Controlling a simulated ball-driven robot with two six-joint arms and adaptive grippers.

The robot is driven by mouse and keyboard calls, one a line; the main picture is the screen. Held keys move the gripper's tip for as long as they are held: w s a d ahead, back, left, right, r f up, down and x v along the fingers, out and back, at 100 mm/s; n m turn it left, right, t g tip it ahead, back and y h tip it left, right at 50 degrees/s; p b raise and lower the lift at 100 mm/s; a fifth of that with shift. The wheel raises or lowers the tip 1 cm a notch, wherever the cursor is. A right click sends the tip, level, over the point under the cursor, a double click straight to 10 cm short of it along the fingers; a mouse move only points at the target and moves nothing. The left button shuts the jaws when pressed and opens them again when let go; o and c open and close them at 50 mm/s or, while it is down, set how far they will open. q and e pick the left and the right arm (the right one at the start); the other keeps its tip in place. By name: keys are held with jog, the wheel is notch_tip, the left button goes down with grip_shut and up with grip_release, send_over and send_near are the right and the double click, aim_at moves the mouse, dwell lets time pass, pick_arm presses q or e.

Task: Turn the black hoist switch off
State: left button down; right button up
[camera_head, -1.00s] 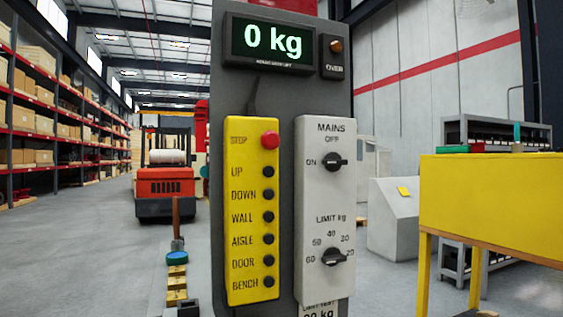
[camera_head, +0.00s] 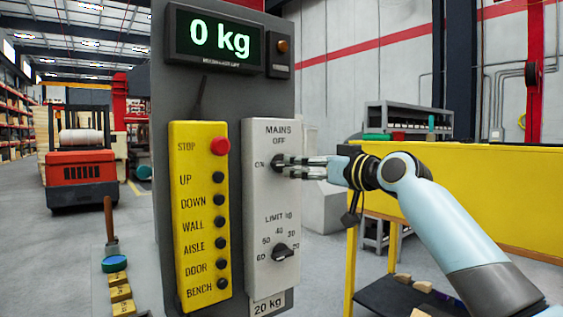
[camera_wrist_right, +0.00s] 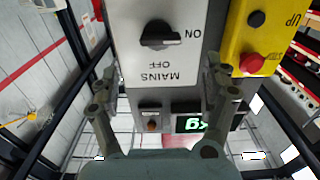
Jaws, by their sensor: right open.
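The black hoist switch (camera_head: 279,162) is the upper knob on the white MAINS panel (camera_head: 262,205). In the right wrist view the knob (camera_wrist_right: 160,36) lies level, with its bar toward ON; OFF stands at a quarter turn from it. My right gripper (camera_head: 298,166) reaches in from the right, its fingertips at the knob and partly covering it. In the right wrist view the open fingers (camera_wrist_right: 160,80) are spread wide, with the knob beyond them and no finger seen touching it. My left gripper is not in view.
A second black knob (camera_head: 283,252), LIMIT kg, sits below on the same panel. The yellow button box (camera_head: 201,220) with a red STOP button (camera_head: 220,146) stands close on the left. The display (camera_head: 219,37) above reads 0 kg.

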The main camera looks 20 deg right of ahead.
aim_at(282, 164)
jog(key=x, duration=0.8)
jog(key=shift+w+a+f+p, duration=0.1)
jog(key=shift+w+a+p, duration=0.1)
jog(key=shift+p, duration=0.2)
jog(key=shift+d, duration=0.1)
jog(key=shift+c, duration=0.2)
jog(key=c, duration=1.1)
